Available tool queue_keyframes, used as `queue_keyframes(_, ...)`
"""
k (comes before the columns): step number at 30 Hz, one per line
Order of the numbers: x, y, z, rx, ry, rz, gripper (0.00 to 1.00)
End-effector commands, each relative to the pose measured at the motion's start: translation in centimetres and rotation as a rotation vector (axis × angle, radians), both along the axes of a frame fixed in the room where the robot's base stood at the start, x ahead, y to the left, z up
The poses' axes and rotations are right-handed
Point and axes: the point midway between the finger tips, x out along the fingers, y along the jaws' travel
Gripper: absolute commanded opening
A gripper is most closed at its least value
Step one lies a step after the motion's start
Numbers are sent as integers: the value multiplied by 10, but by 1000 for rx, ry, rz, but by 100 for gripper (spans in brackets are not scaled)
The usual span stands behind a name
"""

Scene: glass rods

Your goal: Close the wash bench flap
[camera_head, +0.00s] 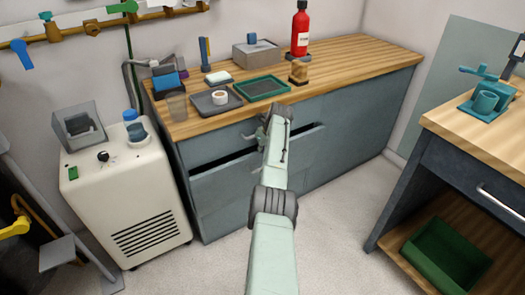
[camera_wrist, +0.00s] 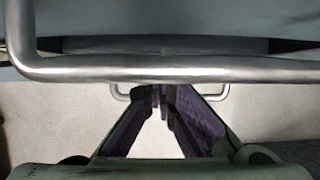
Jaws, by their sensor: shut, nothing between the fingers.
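The wash bench (camera_head: 345,125) has a wooden top and grey-blue front. Its flap (camera_head: 222,190) stands ajar, its top edge leaning out from the front with a dark gap behind it. My arm crosses the flap and hides its middle, and the gripper end is mostly hidden in the head view. In the wrist view, a thick metal bar handle (camera_wrist: 170,70) runs across close to the camera. My gripper (camera_wrist: 160,92) is shut and empty, with its purple-padded fingertips together just below the bar in the picture. I cannot tell whether they touch anything.
A white wheeled machine (camera_head: 125,195) stands left of the bench. A green tray (camera_head: 262,88), cup and red bottle (camera_head: 300,30) are on the bench top. Another wooden-topped table (camera_head: 470,130) stands at right. Grey floor between is clear.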

Motion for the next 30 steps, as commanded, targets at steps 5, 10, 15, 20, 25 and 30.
queue_keyframes(5, -1, 1, -4, -2, 8, 0, 0)
queue_keyframes(10, -2, 1, -5, -1, 9, 1, 0)
queue_keyframes(15, -2, 1, -6, -1, 10, 1, 0)
queue_keyframes(20, -3, 0, -4, -2, 10, 1, 0)
queue_keyframes(25, -6, -3, 9, -2, 6, 1, 0)
queue_keyframes(30, -16, -11, 37, -1, -1, 0, 0)
